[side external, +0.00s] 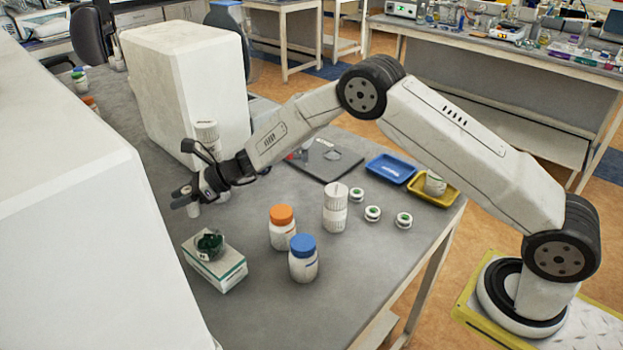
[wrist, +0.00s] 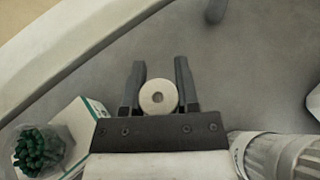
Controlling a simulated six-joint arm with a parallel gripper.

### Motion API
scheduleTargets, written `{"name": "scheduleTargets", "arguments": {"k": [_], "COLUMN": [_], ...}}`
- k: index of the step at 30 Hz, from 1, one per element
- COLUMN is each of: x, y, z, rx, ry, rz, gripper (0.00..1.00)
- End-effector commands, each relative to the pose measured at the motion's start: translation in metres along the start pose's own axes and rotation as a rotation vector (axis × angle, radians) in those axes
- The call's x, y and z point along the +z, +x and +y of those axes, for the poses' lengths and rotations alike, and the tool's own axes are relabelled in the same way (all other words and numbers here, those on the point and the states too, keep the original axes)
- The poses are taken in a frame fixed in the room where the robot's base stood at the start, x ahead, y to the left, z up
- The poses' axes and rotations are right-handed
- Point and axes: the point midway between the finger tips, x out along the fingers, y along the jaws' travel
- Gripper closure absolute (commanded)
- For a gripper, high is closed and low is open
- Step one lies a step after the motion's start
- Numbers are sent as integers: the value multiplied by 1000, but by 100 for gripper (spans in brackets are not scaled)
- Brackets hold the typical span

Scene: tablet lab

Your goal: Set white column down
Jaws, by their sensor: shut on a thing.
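My gripper (side external: 184,197) reaches down over the grey table near its left side. It is shut on a small white column (side external: 193,208), which shows just under the fingers in the side view. In the wrist view my gripper (wrist: 160,70) has a dark finger on each side of the white column (wrist: 158,97), seen end-on as a round top with a small dark hole. The column looks upright. Its lower part is partly hidden by the fingers, and I cannot tell whether its foot touches the table.
A white-green box (side external: 215,262) with a beaker of green pieces (side external: 209,244) stands close in front. Orange-capped (side external: 282,228) and blue-capped (side external: 303,258) bottles and a ribbed white container (side external: 335,208) stand right. Large white machines (side external: 190,85) flank the spot. Bare table (side external: 245,285) lies in front.

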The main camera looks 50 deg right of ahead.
Motion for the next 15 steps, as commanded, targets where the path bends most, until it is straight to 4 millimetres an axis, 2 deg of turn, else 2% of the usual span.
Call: {"name": "scheduleTargets", "arguments": {"k": [4, 9, 15], "x": [-6, -24, -32], "y": [6, 14, 17], "z": [-3, -3, -3], "rx": [0, 0, 0], "ry": [1, 2, -1], "rz": [0, 1, 0], "gripper": [100, 100, 100]}}
